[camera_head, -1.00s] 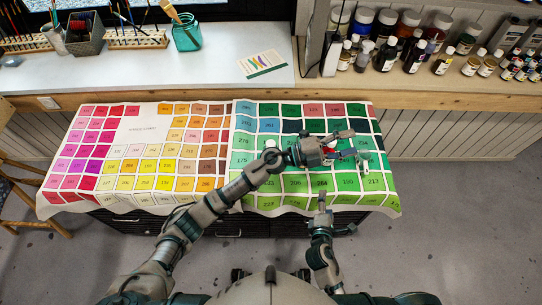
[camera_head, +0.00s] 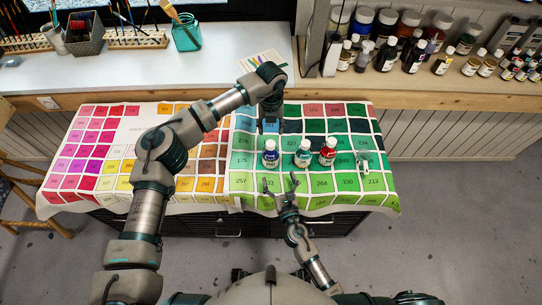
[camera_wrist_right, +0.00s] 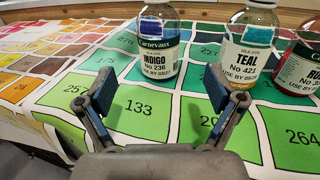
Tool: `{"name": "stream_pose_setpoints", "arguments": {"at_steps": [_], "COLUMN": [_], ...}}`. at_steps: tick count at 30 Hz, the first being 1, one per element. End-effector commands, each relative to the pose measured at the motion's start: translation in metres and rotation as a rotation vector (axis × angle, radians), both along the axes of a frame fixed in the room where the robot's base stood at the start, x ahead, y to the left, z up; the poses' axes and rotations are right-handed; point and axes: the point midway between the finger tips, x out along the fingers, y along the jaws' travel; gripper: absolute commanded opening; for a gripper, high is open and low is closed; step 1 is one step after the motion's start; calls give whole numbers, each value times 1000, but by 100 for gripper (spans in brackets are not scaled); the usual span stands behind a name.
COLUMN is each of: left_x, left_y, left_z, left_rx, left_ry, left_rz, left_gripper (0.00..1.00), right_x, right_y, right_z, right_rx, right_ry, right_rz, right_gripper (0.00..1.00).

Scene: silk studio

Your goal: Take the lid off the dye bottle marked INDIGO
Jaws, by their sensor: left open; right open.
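The INDIGO bottle (camera_head: 270,156), dark blue with a white cap, stands upright on the green swatches. In the right wrist view its label (camera_wrist_right: 160,58) reads INDIGO No 236; its top is cut off there. The TEAL bottle (camera_head: 303,155) and a red bottle (camera_head: 328,153) stand to its right. My left gripper (camera_head: 270,128) is open, pointing down just behind the INDIGO bottle in the head view, and holds nothing. My right gripper (camera_head: 280,182) is open and empty in front of the INDIGO bottle. In the wrist view its fingers (camera_wrist_right: 160,90) spread to either side of the label's lower part.
A small white-and-green item (camera_head: 364,163) lies on the cloth (camera_head: 145,128) further right. The shelf behind (camera_head: 455,85) holds several bottles. The left of the cloth is free of bottles.

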Motion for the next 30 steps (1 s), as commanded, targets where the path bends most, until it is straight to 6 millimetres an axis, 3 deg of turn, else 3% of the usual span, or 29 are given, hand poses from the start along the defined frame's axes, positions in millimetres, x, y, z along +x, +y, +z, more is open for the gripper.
{"name": "stream_pose_setpoints", "arguments": {"at_steps": [9,15,28,29,30], "left_x": [-1,-1,-1,-1,-1], "left_y": [0,-1,-1,-1,-1], "left_z": [0,0,0,0,0], "left_rx": [-2,-2,-3,-3,-3], "left_ry": [0,0,-1,0,0], "left_rz": [-1,-1,-2,-2,-2], "left_gripper": [54,54,54,54,54], "right_x": [67,95,106,106,106], "right_y": [18,25,28,28,28], "right_z": [1,0,0,0,0], "right_rx": [1,1,2,2,2], "right_ry": [-2,-1,0,0,0], "right_rz": [-1,0,0,0,0], "right_gripper": [93,93,93,90,80]}}
